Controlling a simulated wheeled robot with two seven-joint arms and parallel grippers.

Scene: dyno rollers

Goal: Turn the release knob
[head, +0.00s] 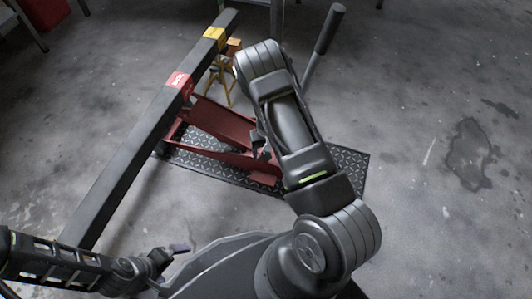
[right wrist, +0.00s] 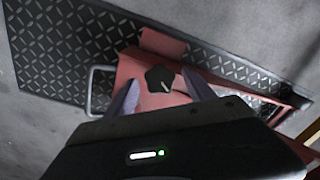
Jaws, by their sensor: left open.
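The release knob (right wrist: 160,78) is a dark, many-sided knob with a pale pointer line on the red floor jack (head: 215,122). The jack also shows in the right wrist view (right wrist: 162,42). My right gripper (right wrist: 162,84) is open, its two grey fingers on either side of the knob with gaps visible; I cannot tell whether they reach down around it. In the head view my right arm covers part of the jack, and I cannot make out the knob there. My left gripper (head: 176,249) is open and empty at the lower left, away from the jack.
The jack stands on a dark diamond-plate mat (head: 342,165). A long dark beam (head: 130,160) with red and yellow bands runs along its left. A yellow stand (head: 219,75) is behind, and a black-gripped handle (head: 329,30) rises behind my right arm. Floor on the right is clear.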

